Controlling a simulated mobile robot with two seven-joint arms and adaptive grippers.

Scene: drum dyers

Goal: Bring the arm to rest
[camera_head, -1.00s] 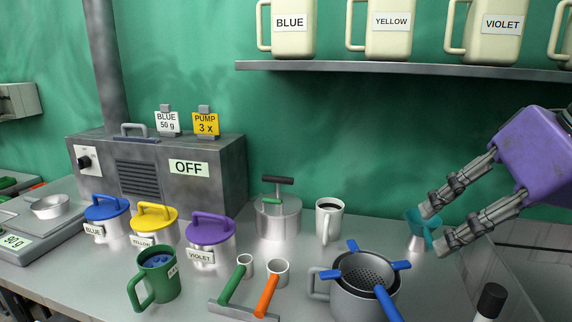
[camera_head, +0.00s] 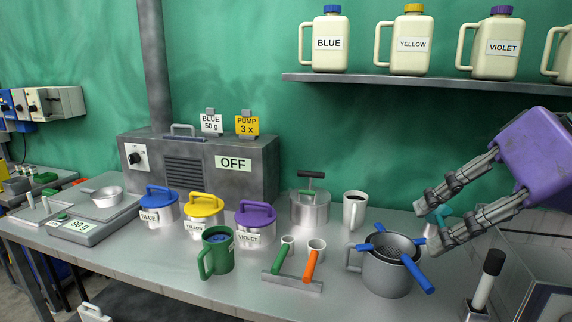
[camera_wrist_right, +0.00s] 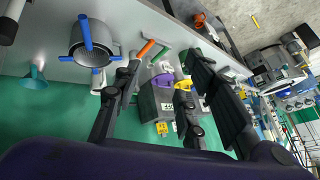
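My right gripper (camera_head: 424,224), with a purple body and grey jointed fingers, comes in from the right edge of the head view. Its two fingers are spread apart with nothing between them. In the right wrist view my right gripper (camera_wrist_right: 162,64) also shows parted, empty fingers, with the bench beyond. In the head view the fingers partly hide a teal funnel (camera_head: 445,211); contact cannot be told. The funnel shows clear of the fingers in the right wrist view (camera_wrist_right: 35,77). My left gripper is in neither view.
A grey pot (camera_head: 386,278) with a blue-handled strainer stands below my right gripper. A white mug (camera_head: 355,211), lidded tins, a green mug (camera_head: 216,255) and a grey machine (camera_head: 200,165) marked OFF stand leftward. Jugs line the shelf (camera_head: 420,84) above.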

